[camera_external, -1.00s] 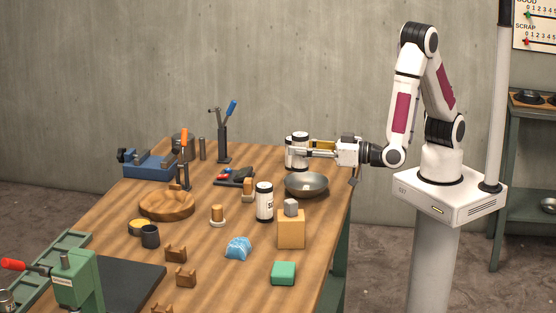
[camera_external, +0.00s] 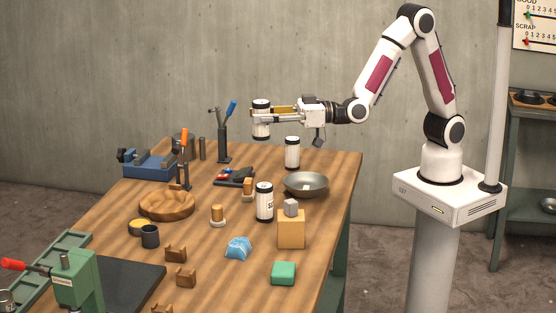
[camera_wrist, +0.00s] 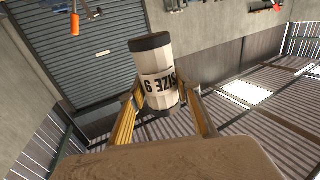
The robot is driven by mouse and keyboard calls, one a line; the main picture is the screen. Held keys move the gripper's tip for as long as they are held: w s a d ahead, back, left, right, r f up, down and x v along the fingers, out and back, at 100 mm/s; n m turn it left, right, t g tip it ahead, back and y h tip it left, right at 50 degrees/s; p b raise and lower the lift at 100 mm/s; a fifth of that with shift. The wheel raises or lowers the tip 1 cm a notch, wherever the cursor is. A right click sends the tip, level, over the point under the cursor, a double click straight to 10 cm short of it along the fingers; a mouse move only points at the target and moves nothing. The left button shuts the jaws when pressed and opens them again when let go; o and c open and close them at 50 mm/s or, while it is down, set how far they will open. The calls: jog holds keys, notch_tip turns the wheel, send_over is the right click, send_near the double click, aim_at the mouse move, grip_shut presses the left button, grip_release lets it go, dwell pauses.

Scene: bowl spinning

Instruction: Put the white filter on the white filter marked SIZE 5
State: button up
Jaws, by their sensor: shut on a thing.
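A white filter (camera_external: 261,131) with black ends is held upright in my shut gripper (camera_external: 272,114), high above the far part of the table. In the wrist view the held filter (camera_wrist: 160,82) stands between my fingers; its SIZE label looks inverted, its digit a 6 or 9. A second white filter (camera_external: 292,153) stands upright on the table, below and right of the held one, apart from it. A third white filter (camera_external: 264,203) stands nearer the camera, with partly visible lettering. I cannot read a SIZE 5 mark on either.
A tan block (camera_external: 291,230) with a grey piece on top is in front. A blue-handled post tool (camera_external: 223,140) rises left of my gripper. A wooden round piece (camera_external: 167,206) and several small parts lie leftward.

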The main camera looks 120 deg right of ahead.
jog(key=a+y, duration=0.1)
jog(key=w+a+f+n+y, duration=0.1)
jog(key=a, duration=0.1)
jog(key=w+a+n+t+y, duration=0.1)
jog(key=a, duration=0.1)
jog(key=shift+w+f+y, duration=0.15)
jog(key=shift+f+y, duration=0.05)
jog(key=shift+y, duration=0.1)
send_over(265, 185)
notch_tip(265, 185, down, 6)
dwell(0.6)
jog(key=shift+f, duration=0.15)
jog(key=shift+f, duration=1.8)
jog(key=shift+f, duration=0.15)
